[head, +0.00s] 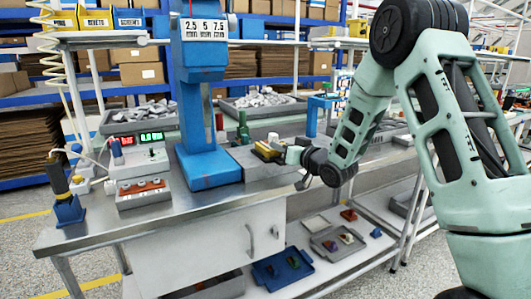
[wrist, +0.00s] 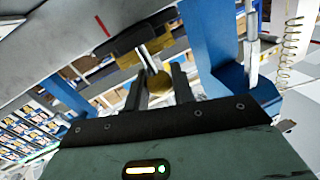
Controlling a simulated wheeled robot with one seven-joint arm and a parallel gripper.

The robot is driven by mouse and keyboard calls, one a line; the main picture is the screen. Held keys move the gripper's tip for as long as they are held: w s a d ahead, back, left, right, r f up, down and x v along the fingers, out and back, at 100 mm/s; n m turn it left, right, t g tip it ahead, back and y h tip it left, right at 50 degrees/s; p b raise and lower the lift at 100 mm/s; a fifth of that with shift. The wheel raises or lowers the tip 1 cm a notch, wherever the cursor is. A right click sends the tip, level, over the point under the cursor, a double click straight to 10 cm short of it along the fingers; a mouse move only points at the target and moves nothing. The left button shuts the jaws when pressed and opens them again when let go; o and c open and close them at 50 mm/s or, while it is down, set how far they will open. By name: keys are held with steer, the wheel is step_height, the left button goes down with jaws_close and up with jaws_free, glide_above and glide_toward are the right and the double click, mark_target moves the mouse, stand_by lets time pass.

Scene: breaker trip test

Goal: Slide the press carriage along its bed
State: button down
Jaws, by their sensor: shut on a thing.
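The press carriage (head: 265,151), yellow with dark parts, sits on the grey bed (head: 235,158) to the right of the blue press (head: 208,172). My gripper (head: 290,155) reaches the carriage from the right. In the wrist view, my gripper (wrist: 160,80) has its two dark fingers on either side of a round brass-coloured knob (wrist: 158,84) and is shut on it. The carriage's yellow and dark body (wrist: 140,42) shows just beyond the fingertips. The exact finger contact is small and partly hidden.
A red-buttoned control box (head: 144,194) and a meter with lit digits (head: 138,155) stand left of the press. A green bottle (head: 243,128) stands behind the bed. Grey bins of parts (head: 262,103) are at the back. A lower shelf (head: 335,262) holds trays.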

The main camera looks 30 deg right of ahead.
steer(key=shift+d, duration=1.15)
steer(key=c, duration=1.2)
jaws_free()
steer(key=shift+s, duration=0.1)
steer(key=s+d+b, duration=0.1)
steer(key=s+d, duration=0.2)
steer(key=s, duration=1.4)
steer(key=shift+d, duration=0.2)
steer(key=shift+w+a, duration=0.1)
steer(key=shift+w, duration=0.05)
